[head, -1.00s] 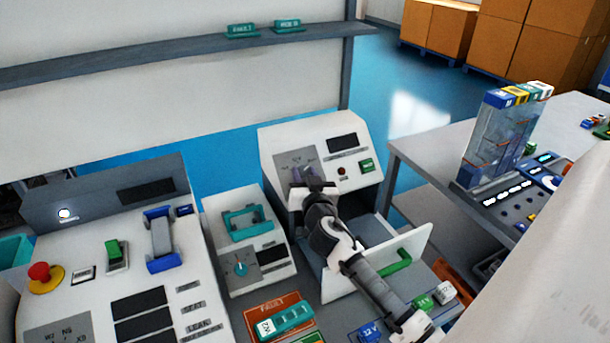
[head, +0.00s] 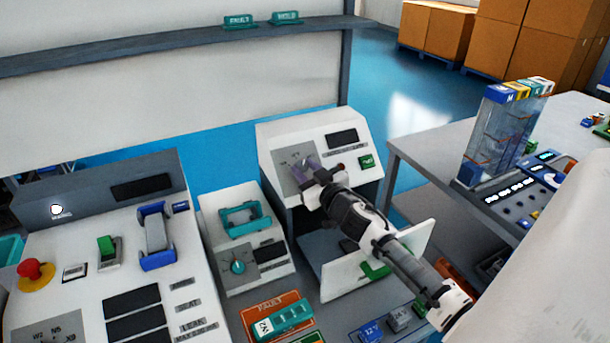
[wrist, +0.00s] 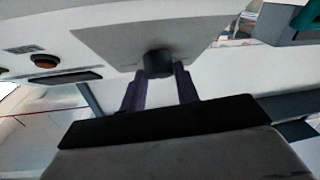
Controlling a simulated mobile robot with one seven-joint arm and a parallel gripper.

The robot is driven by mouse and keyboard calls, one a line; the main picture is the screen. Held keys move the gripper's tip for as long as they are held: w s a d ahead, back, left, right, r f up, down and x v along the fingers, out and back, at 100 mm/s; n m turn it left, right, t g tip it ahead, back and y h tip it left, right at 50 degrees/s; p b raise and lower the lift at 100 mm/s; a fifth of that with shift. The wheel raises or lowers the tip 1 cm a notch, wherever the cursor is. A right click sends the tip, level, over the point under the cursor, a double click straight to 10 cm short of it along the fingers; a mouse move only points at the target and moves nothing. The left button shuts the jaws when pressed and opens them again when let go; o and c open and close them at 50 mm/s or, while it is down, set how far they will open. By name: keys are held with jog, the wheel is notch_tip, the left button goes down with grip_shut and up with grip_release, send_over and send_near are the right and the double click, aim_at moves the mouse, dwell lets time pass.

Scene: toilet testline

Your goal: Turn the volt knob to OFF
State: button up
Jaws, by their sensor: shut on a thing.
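The volt knob is a dark round knob (wrist: 158,63) on a grey plate (wrist: 105,40) in the wrist view. In the head view, the grey plate (head: 283,178) is on the sloped front of a white tester (head: 270,138), and my fingers mostly hide the knob. My gripper (head: 305,167) reaches up to this plate from the lower right. Its two purple fingers, also in the wrist view (wrist: 160,76), are shut on the knob, one on each side. The knob's pointer and setting cannot be read.
The tester also has a dark display (head: 342,138), a green switch (head: 367,161) and an open front flap with a green handle (head: 376,270). A smaller white unit with a teal knob (head: 238,267) stands to the left. A red emergency button (head: 30,268) is at far left.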

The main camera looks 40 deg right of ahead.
jog(key=n+y, duration=0.2)
jog(key=n+g+y, duration=0.1)
jog(key=n+y, duration=0.1)
jog(key=n, duration=0.1)
jog(key=n+y, duration=0.1)
jog(key=n, duration=0.1)
jog(key=shift+d+r+n+y+b, duration=0.2)
jog(key=shift+d+n+y+b, duration=0.15)
jog(key=shift+d+n+y, duration=0.05)
jog(key=n+g+y, duration=0.1)
jog(key=n, duration=0.1)
jog(key=n+g+y, duration=0.2)
jog(key=n, duration=0.1)
jog(key=shift+w+d+r+b, duration=0.1)
jog(key=shift+w+d+b, duration=0.1)
jog(key=shift+b, duration=0.1)
jog(key=n+g, duration=0.1)
jog(key=n, duration=0.1)
jog(key=n+g+y, duration=0.1)
jog(key=n+g, duration=0.2)
jog(key=n, duration=0.1)
jog(key=shift+w+d+r, duration=0.1)
jog(key=shift+w+r, duration=0.1)
jog(key=shift+r, duration=0.1)
jog(key=shift+w+n+g+p, duration=0.1)
jog(key=shift+n+g+p, duration=0.35)
jog(key=shift+n+g, duration=0.95)
jog(key=o, duration=1)
